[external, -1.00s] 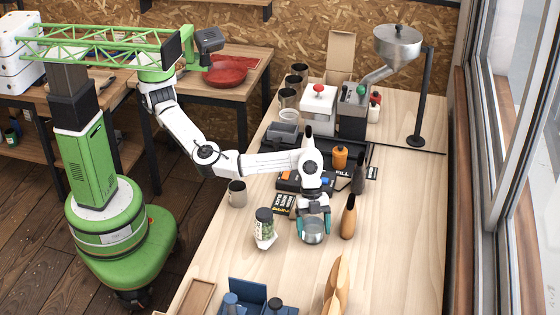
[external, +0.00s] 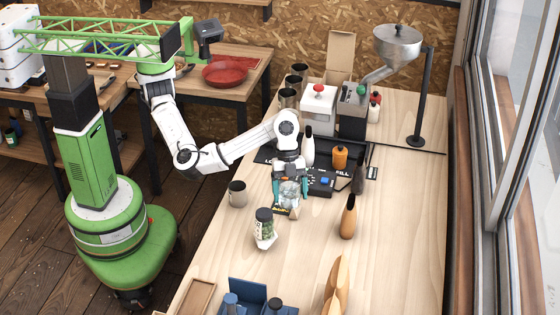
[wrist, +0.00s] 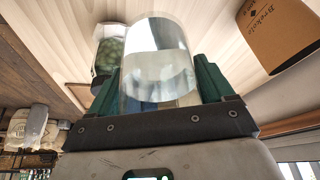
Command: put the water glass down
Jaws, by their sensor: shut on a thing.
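The water glass (external: 290,193) is clear and sits between the two green fingers of my gripper (external: 291,201) in the external view. In the wrist view the glass (wrist: 158,70) fills the middle, with a liquid line inside it. The green fingers of my gripper (wrist: 160,92) press on it from both sides. In the external view the glass is in front of the black mat's printed edge. Whether its base touches anything below cannot be told.
A jar of green contents (external: 264,228) stands front left, a grey mug (external: 237,193) left, a wooden bottle (external: 348,217) right. A black device (external: 321,184) is close on the right. An orange-topped container (external: 340,157) stands behind. The middle front tabletop is clear.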

